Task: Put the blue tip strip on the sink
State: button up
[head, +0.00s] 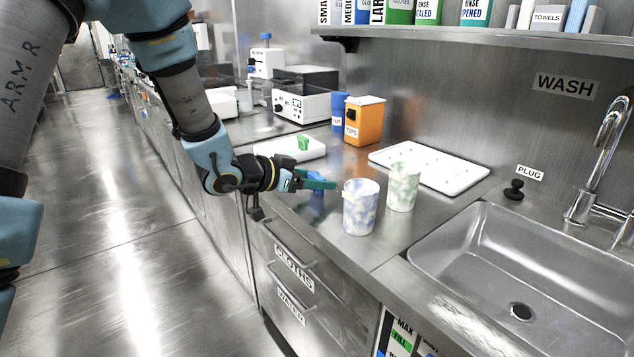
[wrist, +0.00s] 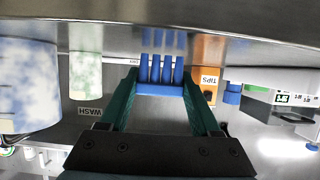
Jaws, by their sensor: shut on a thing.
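The blue tip strip (wrist: 160,88) is between the green fingers of my gripper (wrist: 158,100) in the wrist view, with several prongs. My gripper (head: 318,180) is shut on it. My gripper is left of the sink, beyond two cups.
A blue-mottled cup (head: 361,207) and a green-mottled cup (head: 403,187) stand between my gripper and the sink. A black plug (head: 514,189) and tap (head: 606,150) are by the sink.

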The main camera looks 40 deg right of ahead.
jog(key=shift+f, duration=0.1)
jog(key=shift+f, duration=0.15)
jog(key=o, duration=1.3)
